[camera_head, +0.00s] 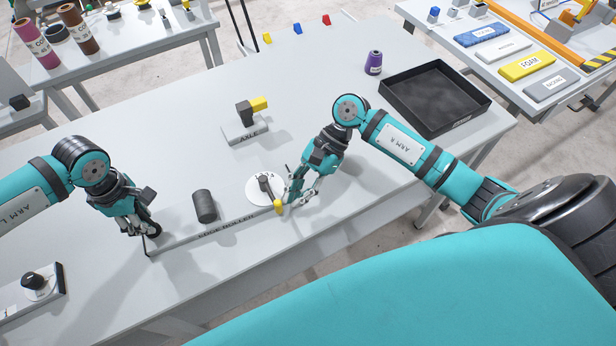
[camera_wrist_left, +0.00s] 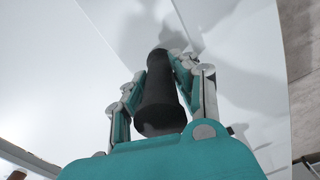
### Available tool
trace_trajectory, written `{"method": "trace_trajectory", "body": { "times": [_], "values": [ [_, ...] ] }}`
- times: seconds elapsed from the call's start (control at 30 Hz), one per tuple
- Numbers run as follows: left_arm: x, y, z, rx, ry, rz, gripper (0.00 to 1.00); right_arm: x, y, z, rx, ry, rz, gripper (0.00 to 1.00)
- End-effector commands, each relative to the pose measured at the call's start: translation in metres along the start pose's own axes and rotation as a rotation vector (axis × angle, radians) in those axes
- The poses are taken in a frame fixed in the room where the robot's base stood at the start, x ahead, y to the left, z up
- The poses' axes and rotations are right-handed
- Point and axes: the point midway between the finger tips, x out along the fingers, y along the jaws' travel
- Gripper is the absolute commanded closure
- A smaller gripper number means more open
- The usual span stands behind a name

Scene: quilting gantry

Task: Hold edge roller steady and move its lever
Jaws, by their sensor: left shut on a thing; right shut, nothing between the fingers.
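The edge roller (camera_head: 225,233) is a long grey base with a printed label, lying near the table's front edge. A black cylinder (camera_head: 204,206) stands on it. At its right end is a white disc (camera_head: 260,188) with a dark lever (camera_head: 267,189) tipped by a yellow knob (camera_head: 278,204). My left gripper (camera_head: 148,230) is shut at the base's left end. In the left wrist view it grips a black waisted handle (camera_wrist_left: 160,95). My right gripper (camera_head: 291,201) is shut and empty, just right of the yellow knob; I cannot tell whether they touch.
The axle block (camera_head: 240,136) with a yellow-tipped part stands behind the roller. A black tray (camera_head: 436,97) and a purple spool (camera_head: 373,63) are at the right rear. Another dial device (camera_head: 38,285) lies at the front left. The table between is clear.

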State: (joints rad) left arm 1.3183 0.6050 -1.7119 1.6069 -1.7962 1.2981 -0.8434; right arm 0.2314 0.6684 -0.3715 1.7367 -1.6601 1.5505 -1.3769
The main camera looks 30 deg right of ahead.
Motion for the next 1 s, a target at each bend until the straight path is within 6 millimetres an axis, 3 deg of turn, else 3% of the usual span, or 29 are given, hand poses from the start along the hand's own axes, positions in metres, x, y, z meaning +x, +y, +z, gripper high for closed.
{"method": "trace_trajectory", "body": {
  "times": [1.0],
  "values": [
    [0.003, -0.002, -0.002, -0.004, 0.004, -0.005, 1.0, 0.013, 0.003, 0.013, -0.001, -0.001, 0.001, 1.0]
  ]
}}
